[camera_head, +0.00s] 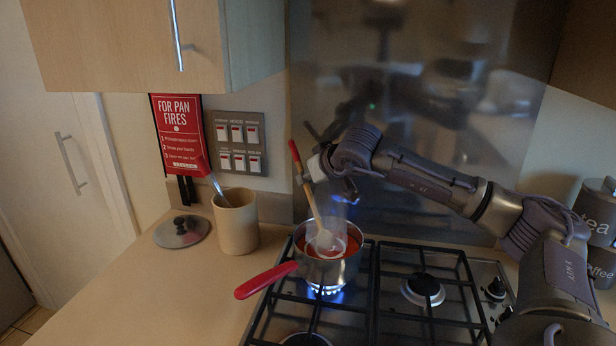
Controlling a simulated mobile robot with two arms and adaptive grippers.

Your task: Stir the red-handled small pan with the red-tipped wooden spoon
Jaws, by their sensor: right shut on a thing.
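The small pan (324,270) stands on a lit burner of the hob, and its red handle (265,281) points to the left and front. Red-orange contents show inside it. The wooden spoon (311,198) stands tilted in the pan, its red tip at the top and its bowl end down at the contents. My right gripper (318,168) is shut on the spoon's upper part, above and behind the pan. The fingertips are small and partly hidden by the wrist. My left gripper is not in view.
A beige pot (236,224) with a utensil in it stands left of the hob, beside a lid (181,232). Blue flame shows under the pan. The hob grates (425,290) to the right are empty. Canisters (597,208) stand at far right. Cabinets hang above (130,45).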

